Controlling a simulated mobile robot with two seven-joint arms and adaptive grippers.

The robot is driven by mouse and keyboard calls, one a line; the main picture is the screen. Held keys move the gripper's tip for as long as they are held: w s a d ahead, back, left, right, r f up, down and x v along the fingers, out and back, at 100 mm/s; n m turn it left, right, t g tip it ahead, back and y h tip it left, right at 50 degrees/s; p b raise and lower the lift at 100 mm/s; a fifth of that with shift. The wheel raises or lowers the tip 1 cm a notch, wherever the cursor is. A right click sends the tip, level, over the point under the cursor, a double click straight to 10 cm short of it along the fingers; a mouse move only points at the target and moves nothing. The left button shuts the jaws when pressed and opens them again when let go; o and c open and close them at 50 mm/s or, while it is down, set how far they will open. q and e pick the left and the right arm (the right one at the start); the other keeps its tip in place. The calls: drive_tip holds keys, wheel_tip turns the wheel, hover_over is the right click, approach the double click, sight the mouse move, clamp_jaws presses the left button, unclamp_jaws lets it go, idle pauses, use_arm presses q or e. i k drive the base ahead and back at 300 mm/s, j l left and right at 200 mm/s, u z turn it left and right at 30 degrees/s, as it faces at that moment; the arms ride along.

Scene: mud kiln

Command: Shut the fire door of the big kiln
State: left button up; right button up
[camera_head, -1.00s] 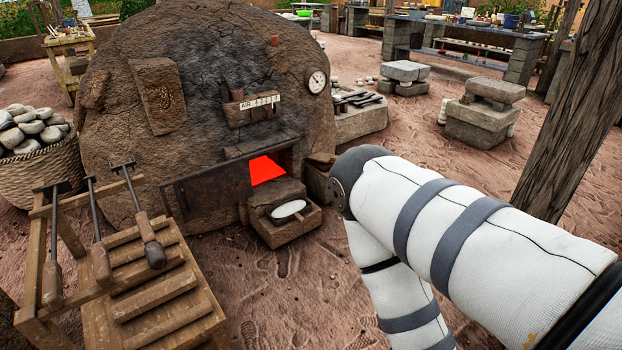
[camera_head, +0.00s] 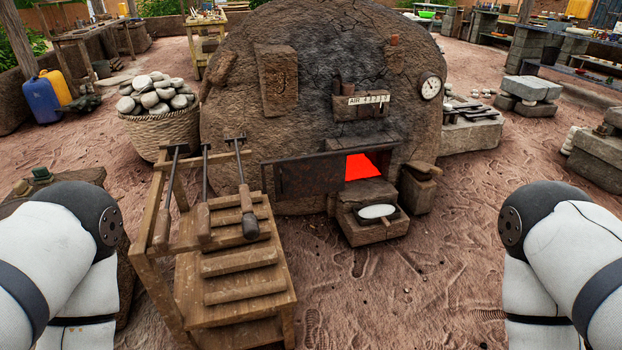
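The big kiln (camera_head: 300,60) is a rough brown mud dome in the middle of the view. Its fire door (camera_head: 308,176) is a dark rusty metal panel, standing open to the left of the firing hole. The red glowing firing hole (camera_head: 362,166) is partly uncovered to the right of the door. My left and right arms show at the lower left and lower right edges, both well apart from the door. Neither gripper shows in the picture.
A wooden rack (camera_head: 235,260) with long-handled tools stands before the kiln, close to the door's left side. A stone ledge with a white dish (camera_head: 377,212) sits below the firing hole. A basket of stones (camera_head: 158,125) is at the left. Bare ground lies at the front right.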

sight(301, 179)
drive_tip(key=i+l, duration=0.9)
drive_tip(key=i, duration=1.1)
drive_tip(key=u, duration=0.05)
